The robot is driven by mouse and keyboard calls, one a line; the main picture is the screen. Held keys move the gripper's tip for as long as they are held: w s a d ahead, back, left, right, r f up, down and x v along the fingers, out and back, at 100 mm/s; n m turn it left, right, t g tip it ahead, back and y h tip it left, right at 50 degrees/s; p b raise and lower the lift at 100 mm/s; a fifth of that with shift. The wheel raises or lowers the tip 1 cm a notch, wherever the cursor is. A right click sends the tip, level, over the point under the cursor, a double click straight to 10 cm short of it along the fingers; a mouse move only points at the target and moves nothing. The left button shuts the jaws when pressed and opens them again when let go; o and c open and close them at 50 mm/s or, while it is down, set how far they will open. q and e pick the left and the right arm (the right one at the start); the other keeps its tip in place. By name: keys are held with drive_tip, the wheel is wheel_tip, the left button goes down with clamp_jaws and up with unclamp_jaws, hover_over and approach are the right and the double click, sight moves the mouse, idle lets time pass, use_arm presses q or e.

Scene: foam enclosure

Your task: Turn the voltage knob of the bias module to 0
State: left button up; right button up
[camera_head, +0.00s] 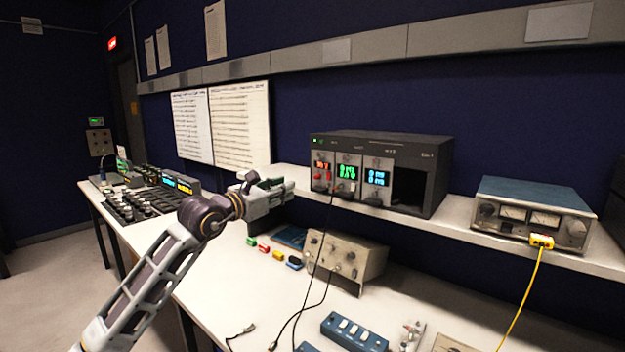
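A dark instrument rack (428,165) stands on the shelf right of centre. My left gripper (278,186) is just left of the rack, apparently apart from the knobs. Its finger gap is unclear. My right gripper is out of view.
A beige box (345,257) with knobs and a cable stands on the bench below the rack. A blue-topped meter unit (530,208) with a yellow plug is on the shelf at right. Small coloured blocks (265,248) and a blue switch box (353,332) lie on the bench.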

sight(315, 177)
use_arm(q)
drive_tip(key=shift+w, duration=0.1)
